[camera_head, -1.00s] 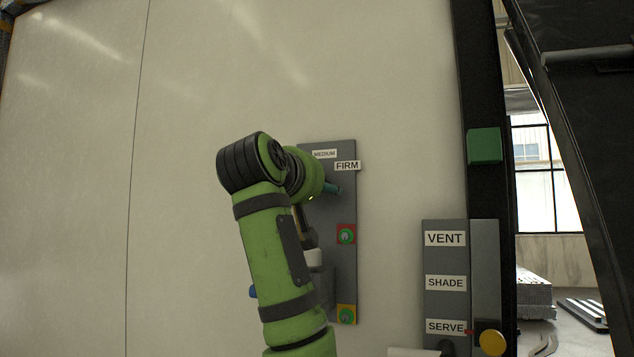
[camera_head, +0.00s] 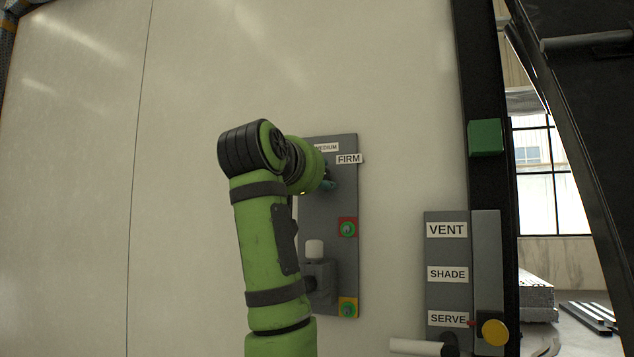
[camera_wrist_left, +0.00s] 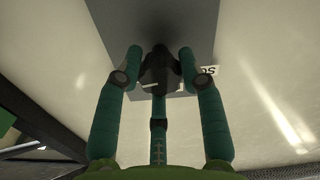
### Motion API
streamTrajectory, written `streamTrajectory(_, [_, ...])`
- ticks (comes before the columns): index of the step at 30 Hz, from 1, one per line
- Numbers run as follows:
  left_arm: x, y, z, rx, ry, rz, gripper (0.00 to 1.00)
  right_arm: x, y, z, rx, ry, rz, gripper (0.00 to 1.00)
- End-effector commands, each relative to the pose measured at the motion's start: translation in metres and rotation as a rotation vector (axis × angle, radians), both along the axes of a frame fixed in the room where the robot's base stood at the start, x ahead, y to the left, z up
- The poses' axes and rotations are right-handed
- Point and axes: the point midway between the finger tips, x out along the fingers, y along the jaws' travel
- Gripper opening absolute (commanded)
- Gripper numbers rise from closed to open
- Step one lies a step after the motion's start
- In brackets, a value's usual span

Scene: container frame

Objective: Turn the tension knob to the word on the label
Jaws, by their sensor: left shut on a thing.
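The grey tension panel (camera_head: 340,210) stands on the pale wall. Its labels read MEDIUM (camera_head: 326,147), partly covered by my arm, and FIRM (camera_head: 348,159). My left gripper (camera_head: 328,184) is at the panel's upper part, just below the labels; my wrist covers much of it. A label with letters like SO (camera_wrist_left: 208,70) shows beside the right finger. The knob's pointing direction is unclear. My right gripper is not in view.
Below are a red-framed green button (camera_head: 347,228), a yellow-framed one (camera_head: 348,307) and a white-topped lever (camera_head: 314,248). To the right, a panel (camera_head: 446,250) reads VENT, SHADE, SERVE, with a yellow knob (camera_head: 495,332). A white handle (camera_head: 415,347) sticks out low. The upper-left wall is bare.

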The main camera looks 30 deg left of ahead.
Motion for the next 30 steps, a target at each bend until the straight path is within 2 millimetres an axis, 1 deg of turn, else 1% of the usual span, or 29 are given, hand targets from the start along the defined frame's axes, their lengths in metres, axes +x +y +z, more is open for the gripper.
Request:
streamTrajectory(1, [0.003, 0.001, -0.008, 0.042, 0.028, 0.001, 0.06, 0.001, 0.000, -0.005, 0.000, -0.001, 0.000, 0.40])
streamTrajectory(15, [0.003, 0.002, -0.008, 0.444, 0.126, 0.000, 0.06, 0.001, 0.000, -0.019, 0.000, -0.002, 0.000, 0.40])
streamTrajectory(22, [0.003, 0.002, -0.007, 0.573, 0.157, -0.001, 0.06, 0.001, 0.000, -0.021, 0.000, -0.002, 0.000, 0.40])
streamTrajectory(30, [0.003, 0.002, -0.007, 0.646, 0.175, -0.002, 0.06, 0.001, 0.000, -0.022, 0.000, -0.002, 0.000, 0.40])
